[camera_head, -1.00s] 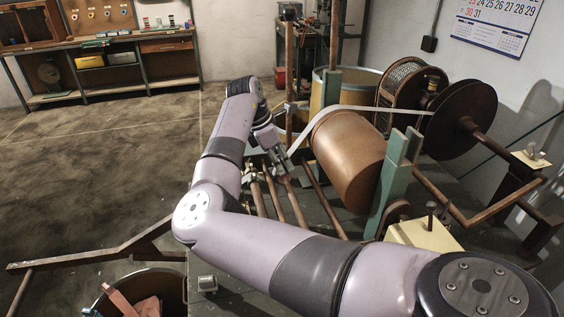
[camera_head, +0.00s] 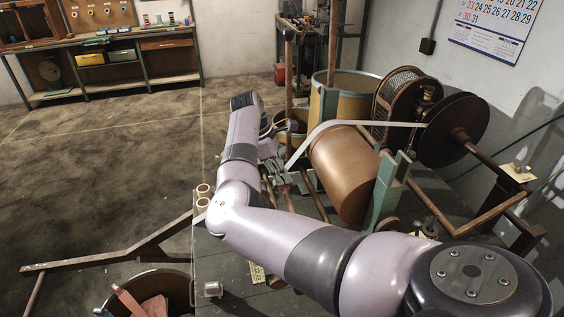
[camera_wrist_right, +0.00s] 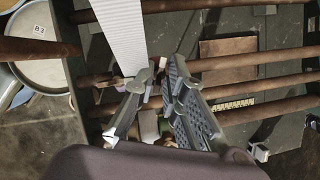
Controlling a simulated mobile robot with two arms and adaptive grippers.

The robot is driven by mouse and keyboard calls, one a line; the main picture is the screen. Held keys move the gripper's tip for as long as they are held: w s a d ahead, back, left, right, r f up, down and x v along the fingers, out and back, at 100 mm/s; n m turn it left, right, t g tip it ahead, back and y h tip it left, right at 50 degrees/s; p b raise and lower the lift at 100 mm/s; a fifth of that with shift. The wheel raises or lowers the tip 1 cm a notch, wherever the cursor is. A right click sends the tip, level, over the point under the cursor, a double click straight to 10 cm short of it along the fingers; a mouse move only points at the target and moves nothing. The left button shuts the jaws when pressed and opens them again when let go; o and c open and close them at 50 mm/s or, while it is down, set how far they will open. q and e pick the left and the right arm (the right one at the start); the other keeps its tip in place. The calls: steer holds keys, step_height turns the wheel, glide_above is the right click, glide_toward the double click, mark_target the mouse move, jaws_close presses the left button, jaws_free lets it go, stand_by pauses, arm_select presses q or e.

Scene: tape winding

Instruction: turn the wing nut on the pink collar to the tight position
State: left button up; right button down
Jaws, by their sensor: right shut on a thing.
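My right gripper (camera_head: 278,160) reaches down among the brown rods of the machine, beside the lower end of the white tape (camera_head: 338,124). In the right wrist view its two fingers (camera_wrist_right: 162,82) converge over a rod. They are shut on a small part there, which I take to be the wing nut; the fingers hide most of it. The pink collar cannot be told clearly from the rods and other small parts, so the nut's angle cannot be read. The tape (camera_wrist_right: 122,30) passes just left of the fingertips. My left gripper is not in view.
A large copper-brown roller (camera_head: 345,172) and a green post (camera_head: 386,190) stand right of the gripper. Dark reels (camera_head: 452,130) are farther right. Several brown rods (camera_wrist_right: 250,62) cross around the fingers. Open floor is at left.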

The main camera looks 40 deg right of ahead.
steer(key=shift+d+r+m+g+p, duration=0.15)
steer(key=shift+r+m+g+p, duration=0.15)
steer(key=shift+m+p, duration=0.5)
steer(key=m+y, duration=0.1)
steer(key=m, duration=0.2)
steer(key=shift+f, duration=0.2)
steer(key=m+y, duration=0.1)
steer(key=m, duration=0.2)
steer(key=shift+d+f+m+g+y, duration=0.1)
steer(key=shift+m+g+y, duration=0.2)
steer(key=shift+y, duration=0.1)
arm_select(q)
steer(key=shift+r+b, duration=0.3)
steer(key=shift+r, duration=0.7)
arm_select(e)
steer(key=shift+w+m+y, duration=0.1)
steer(key=shift+m+y, duration=0.7)
steer(key=shift+m, duration=1.3)
steer(key=c, duration=2)
jaws_free()
